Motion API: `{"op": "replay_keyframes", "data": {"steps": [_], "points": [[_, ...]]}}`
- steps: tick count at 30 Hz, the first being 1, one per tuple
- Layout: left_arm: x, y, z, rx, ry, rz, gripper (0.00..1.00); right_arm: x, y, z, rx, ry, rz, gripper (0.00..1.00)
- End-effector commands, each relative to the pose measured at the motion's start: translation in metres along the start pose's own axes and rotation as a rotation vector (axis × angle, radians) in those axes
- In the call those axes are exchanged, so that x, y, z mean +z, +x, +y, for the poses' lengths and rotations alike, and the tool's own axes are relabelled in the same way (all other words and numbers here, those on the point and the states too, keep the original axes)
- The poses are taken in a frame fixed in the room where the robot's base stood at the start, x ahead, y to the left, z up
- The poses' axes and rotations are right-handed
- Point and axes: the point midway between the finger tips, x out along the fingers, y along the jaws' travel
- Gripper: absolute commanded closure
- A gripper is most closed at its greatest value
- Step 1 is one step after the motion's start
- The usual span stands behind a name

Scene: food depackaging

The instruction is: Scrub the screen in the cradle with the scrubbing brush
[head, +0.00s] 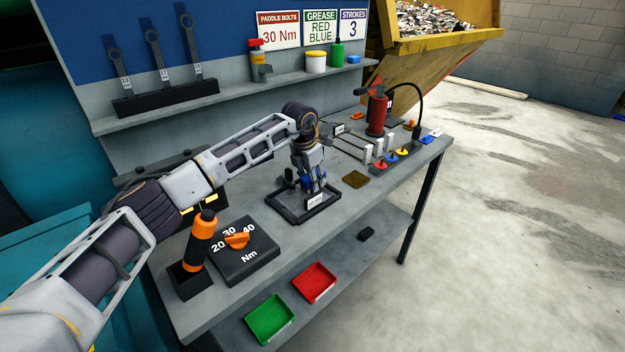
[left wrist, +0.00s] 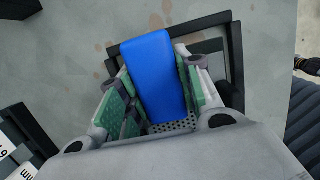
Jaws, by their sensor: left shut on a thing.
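The screen (head: 286,201) is a dark perforated sheet lying in a black cradle (head: 303,221) on the bench. My left gripper (head: 312,184) points down over the cradle. It is shut on the scrubbing brush, whose blue body (left wrist: 155,75) sits between the green finger pads in the left wrist view. The bristles are hidden, so I cannot tell whether they touch the screen.
An orange-handled tool (head: 199,240) stands in a black holder beside a torque dial box (head: 243,250) at the front left. A brown pad (head: 355,179) lies right of the cradle. A red cylinder (head: 377,114) stands farther back. Green (head: 270,319) and red (head: 314,283) trays are on the lower shelf.

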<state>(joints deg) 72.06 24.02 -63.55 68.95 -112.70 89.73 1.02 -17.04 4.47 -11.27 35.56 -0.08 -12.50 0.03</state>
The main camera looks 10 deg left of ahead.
Motion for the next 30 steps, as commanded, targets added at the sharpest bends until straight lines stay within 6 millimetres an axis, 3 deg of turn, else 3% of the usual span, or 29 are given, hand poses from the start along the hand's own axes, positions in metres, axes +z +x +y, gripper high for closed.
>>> {"op": "replay_keyframes", "data": {"steps": [18, 30], "points": [[-0.033, -0.002, 0.002, 0.001, -0.001, 0.005, 1.00, 0.000, -0.001, 0.003, 0.004, 0.000, -0.001, 0.60], [-0.038, -0.001, 0.003, 0.003, -0.005, 0.008, 1.00, 0.000, -0.001, 0.004, 0.004, 0.000, -0.001, 0.60]]}}
